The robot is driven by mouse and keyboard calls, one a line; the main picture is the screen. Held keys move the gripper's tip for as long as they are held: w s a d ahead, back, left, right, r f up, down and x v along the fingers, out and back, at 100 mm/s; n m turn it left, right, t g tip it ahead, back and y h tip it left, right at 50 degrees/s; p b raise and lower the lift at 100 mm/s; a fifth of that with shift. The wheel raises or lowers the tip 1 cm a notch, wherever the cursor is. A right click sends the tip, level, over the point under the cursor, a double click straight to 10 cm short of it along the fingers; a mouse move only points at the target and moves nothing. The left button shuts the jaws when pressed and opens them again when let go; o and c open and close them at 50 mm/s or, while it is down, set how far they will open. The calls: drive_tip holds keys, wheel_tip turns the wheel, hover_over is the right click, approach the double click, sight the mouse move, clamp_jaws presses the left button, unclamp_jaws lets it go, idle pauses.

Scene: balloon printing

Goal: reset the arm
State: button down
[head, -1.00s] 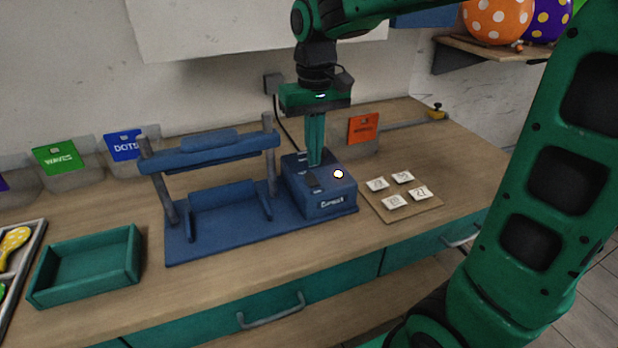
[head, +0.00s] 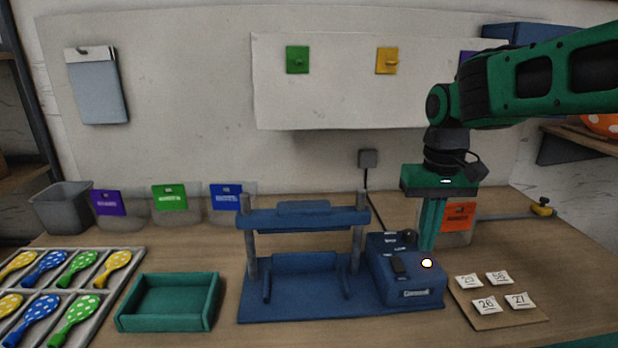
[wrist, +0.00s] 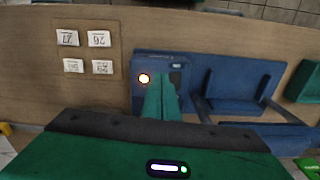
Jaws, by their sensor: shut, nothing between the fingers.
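My gripper (head: 430,246) is green and points down over the right part of the blue printing machine (head: 290,308). Its fingers are together with nothing between them. The machine's control box (head: 407,292) has a dark switch, a black knob and a round glowing light (head: 427,263). In the head view the fingertips are just behind that light; I cannot tell whether they touch the box. In the wrist view the closed fingers (wrist: 161,100) reach over the control box (wrist: 148,66), beside the light.
A square board (head: 483,318) with numbered white tiles lies right of the machine. A green tray (head: 210,312) and a compartment tray of patterned balloons (head: 103,290) are to the left. Labelled bins (head: 170,205) and an orange-labelled bin (head: 459,222) stand along the wall.

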drive_tip(key=s+d+f+m, duration=0.2)
drive_tip(key=s+d+f, duration=0.2)
drive_tip(key=s+d, duration=0.3)
drive_tip(key=s+d+f+m, duration=0.3)
drive_tip(key=s+d, duration=0.3)
drive_tip(key=s, duration=0.8)
drive_tip(key=shift+d+f+m, duration=0.3)
drive_tip(key=shift+d+f, duration=0.05)
drive_tip(key=shift+f, duration=0.2)
drive_tip(key=shift+w+f, duration=0.25)
drive_tip(key=shift+w, duration=0.35)
